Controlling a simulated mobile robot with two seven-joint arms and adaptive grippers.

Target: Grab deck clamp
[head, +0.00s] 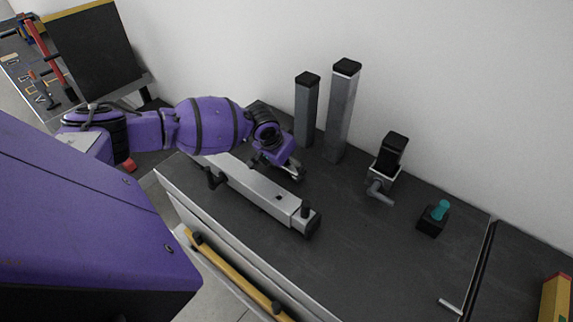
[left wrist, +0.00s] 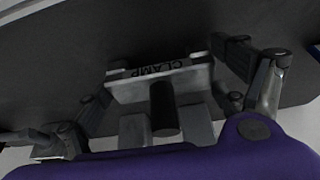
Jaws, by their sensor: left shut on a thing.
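The deck clamp (left wrist: 160,80) shows in the left wrist view as a light grey block marked CLAMP, with a black cylinder standing out toward the camera. In the head view my left gripper (head: 292,172) is low over the dark bench top, just behind a long grey bar. There the wrist and fingers mostly hide the clamp, and I cannot tell whether it touches the bench. My right gripper is not in view.
The long grey bar (head: 258,188) with black knobs lies in front of my left gripper. Two grey posts (head: 340,115) stand behind it by the wall. A grey-and-black fixture (head: 384,172) and a teal-knobbed black block (head: 432,220) are to the right.

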